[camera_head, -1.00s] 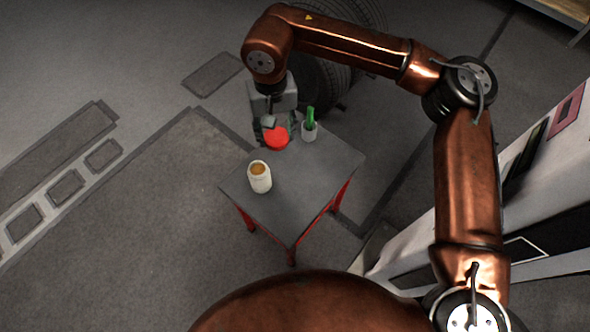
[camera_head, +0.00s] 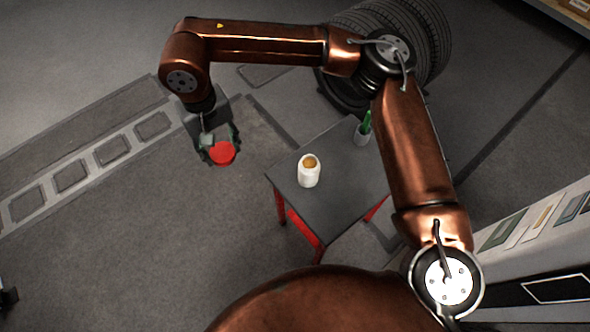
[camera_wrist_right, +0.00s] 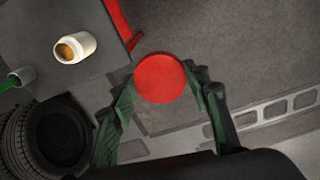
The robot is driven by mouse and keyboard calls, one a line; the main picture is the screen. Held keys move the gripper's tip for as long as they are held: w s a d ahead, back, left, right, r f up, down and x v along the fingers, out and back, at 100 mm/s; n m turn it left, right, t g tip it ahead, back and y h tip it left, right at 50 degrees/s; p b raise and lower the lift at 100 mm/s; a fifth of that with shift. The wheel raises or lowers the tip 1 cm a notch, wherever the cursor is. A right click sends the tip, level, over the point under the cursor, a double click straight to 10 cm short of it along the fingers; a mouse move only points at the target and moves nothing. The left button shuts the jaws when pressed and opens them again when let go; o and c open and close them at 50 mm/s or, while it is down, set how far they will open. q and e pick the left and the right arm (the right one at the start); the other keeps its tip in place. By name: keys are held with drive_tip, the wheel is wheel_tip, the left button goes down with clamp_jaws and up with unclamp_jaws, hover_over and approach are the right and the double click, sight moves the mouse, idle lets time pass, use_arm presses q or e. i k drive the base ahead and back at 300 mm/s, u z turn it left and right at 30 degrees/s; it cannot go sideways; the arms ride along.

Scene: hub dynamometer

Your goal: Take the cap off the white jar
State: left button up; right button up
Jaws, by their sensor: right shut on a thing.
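The white jar (camera_head: 309,173) stands upright on the small grey table (camera_head: 318,215). Its top is uncovered and shows orange-brown contents; it also shows in the right wrist view (camera_wrist_right: 76,47). My right gripper (camera_head: 217,147) is shut on a round red cap (camera_head: 223,153). It holds the cap to the left of the table, past its edge and apart from the jar. In the right wrist view the cap (camera_wrist_right: 160,78) sits between the green-padded fingers (camera_wrist_right: 158,97).
Dark tyres (camera_head: 430,45) are stacked behind the table. A pale panel or cabinet (camera_head: 540,245) is at right. The floor (camera_head: 130,240) left of the table is clear.

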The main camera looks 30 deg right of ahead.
sight(309, 166)
drive_tip(key=u, duration=1.55)
drive_tip(key=k, duration=0.25)
drive_tip(key=z, duration=2)
drive_tip(key=i, duration=0.5)
drive_tip(key=u, duration=0.05)
